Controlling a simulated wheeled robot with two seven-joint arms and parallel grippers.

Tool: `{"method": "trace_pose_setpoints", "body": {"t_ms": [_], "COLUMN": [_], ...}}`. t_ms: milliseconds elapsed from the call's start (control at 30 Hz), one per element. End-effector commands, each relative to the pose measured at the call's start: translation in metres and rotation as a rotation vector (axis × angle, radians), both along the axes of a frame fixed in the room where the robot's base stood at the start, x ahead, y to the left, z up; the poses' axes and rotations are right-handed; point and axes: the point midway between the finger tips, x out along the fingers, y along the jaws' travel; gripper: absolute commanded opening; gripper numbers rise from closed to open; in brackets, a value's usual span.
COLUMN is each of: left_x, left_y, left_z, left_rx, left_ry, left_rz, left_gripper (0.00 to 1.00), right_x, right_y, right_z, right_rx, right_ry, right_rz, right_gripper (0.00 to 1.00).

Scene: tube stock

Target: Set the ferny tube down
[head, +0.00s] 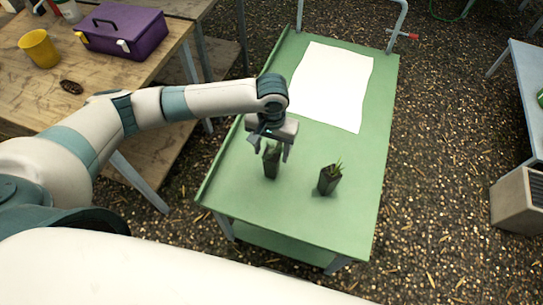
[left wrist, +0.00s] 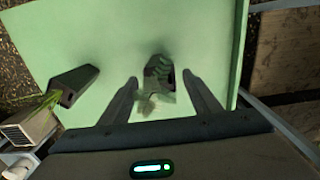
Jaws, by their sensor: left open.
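The ferny tube (head: 271,162), a dark square pot, stands upright on the green cart top (head: 235,185). My left gripper (head: 270,151) is open just above it, with its fingers on either side of the tube's top. In the left wrist view the ferny tube (left wrist: 158,66) shows between the spread fingertips (left wrist: 160,79), with a gap on both sides. Its pale, feathery leaves are partly blurred, and the gripper hides part of its top in the head view. My right gripper is not in view.
A second dark tube (head: 328,181) with spiky grass-like leaves stands to the right on the cart. A white sheet (head: 333,85) lies on the cart's far half. A wooden bench (head: 100,78) at left holds a purple toolbox (head: 122,32) and a yellow cup (head: 39,48).

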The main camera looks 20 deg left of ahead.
Motion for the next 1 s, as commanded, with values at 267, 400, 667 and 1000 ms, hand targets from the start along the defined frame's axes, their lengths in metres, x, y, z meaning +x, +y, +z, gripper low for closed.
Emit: {"method": "trace_pose_setpoints", "body": {"t_ms": [267,400,667,1000], "left_x": [0.0,0.0,0.0,0.0], "left_y": [-0.001,-0.001,-0.001,-0.001], "left_z": [0.049,0.067,0.078,0.078], "left_rx": [-0.002,-0.001,0.0,0.0], "left_ry": [-0.002,-0.002,0.001,0.001], "left_rz": [-0.002,0.0,-0.001,0.0], "left_gripper": [0.57,0.57,0.57,0.57], "right_x": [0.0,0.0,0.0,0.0], "right_y": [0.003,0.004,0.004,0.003], "right_z": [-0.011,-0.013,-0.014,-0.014], "right_rx": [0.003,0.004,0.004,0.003], "right_ry": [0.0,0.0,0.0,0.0], "right_rz": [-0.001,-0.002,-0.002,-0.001], "right_gripper": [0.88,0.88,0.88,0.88]}}
